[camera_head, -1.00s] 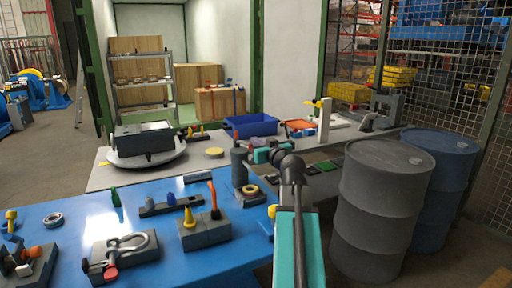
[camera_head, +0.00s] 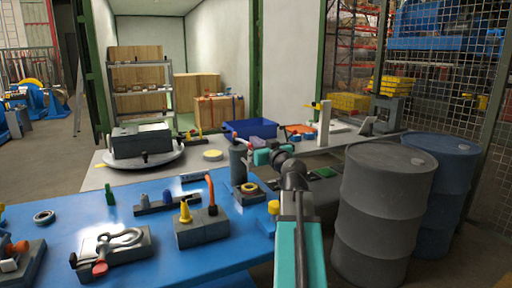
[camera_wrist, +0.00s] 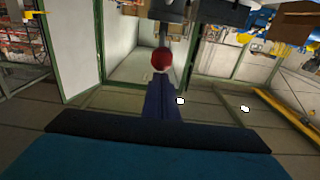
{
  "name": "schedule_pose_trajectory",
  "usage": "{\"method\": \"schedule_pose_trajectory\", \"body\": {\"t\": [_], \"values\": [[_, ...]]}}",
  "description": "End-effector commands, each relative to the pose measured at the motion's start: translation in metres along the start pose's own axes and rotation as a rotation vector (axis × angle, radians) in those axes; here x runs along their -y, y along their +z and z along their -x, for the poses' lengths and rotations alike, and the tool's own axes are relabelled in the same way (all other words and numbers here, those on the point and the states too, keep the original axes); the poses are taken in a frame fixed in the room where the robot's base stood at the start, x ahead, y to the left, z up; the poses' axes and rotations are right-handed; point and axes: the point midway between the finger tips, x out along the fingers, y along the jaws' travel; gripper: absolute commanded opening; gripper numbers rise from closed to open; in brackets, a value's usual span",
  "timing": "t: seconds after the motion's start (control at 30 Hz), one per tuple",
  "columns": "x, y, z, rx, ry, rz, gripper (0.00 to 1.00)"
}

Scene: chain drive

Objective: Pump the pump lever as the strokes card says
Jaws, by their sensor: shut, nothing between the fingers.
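My teal arm reaches out over the far right part of the blue table, and my gripper (camera_head: 252,157) is beside a dark upright cylinder (camera_head: 238,160). In the wrist view, my gripper (camera_wrist: 160,84) shows as a dark blue shape, shut and empty. A red knob (camera_wrist: 162,59) shows just beyond its tip; I cannot tell whether they touch. I cannot tell for sure whether the knob belongs to the pump lever. I cannot make out a strokes card.
The blue table (camera_head: 150,270) also holds a block with a shackle (camera_head: 118,240), a green bottle (camera_head: 109,195) and a ring (camera_head: 44,217). A grey barrel (camera_head: 385,215) and a blue barrel (camera_head: 447,190) stand close on the right. A blue bin (camera_head: 250,128) is behind.

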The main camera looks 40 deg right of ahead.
Motion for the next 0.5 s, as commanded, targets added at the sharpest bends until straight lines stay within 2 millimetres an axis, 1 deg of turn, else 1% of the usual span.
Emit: {"method": "schedule_pose_trajectory", "body": {"t": [0.03,0.5], "values": [[-0.0003,0.0053,0.0003,-0.004,0.0,0.001,0.0],[0.0003,0.0143,0.0027,-0.046,0.0,0.001,0.0]]}}
